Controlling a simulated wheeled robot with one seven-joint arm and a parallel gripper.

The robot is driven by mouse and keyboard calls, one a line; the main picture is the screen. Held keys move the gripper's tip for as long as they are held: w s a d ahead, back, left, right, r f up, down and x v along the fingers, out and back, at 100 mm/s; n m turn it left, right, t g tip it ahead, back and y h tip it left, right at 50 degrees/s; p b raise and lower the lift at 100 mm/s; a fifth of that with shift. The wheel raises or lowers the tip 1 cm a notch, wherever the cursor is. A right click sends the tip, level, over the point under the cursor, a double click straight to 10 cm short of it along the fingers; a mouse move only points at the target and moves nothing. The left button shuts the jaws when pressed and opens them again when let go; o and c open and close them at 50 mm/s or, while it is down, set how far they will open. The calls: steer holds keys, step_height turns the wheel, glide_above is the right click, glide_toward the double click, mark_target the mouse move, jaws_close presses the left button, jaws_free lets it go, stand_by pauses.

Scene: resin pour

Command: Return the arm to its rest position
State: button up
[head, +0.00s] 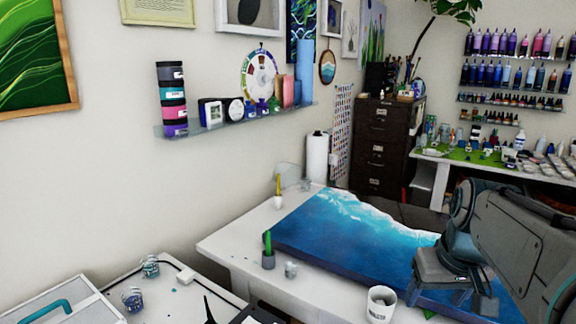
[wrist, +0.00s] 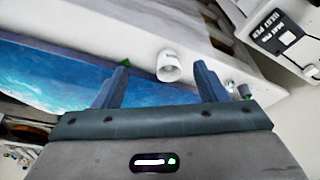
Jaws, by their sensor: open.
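My arm reaches in from the right side of the head view and ends over the right part of the blue resin panel (head: 330,235). My gripper (head: 450,298) points downward there, its two fingers apart with nothing between them. In the wrist view, my gripper (wrist: 161,70) shows both blue-grey fingers spread. A white cup (head: 380,306) stands on the table near the panel's front edge, to the left of the gripper. It shows beyond the fingertips in the wrist view (wrist: 168,67), apart from them. The arm covers the panel's right end in the head view.
A second table with patterned cups (head: 150,266) stands at lower left. A wall shelf (head: 240,122) and a dark cabinet (head: 382,150) are behind.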

steer(key=s+a+f, duration=0.7)
steer(key=a+f, duration=0.1)
steer(key=a, duration=0.2)
steer(key=shift+a+f+n, duration=0.25)
steer(key=shift+f+n, duration=0.05)
steer(key=shift+n, duration=0.1)
stand_by(1.2)
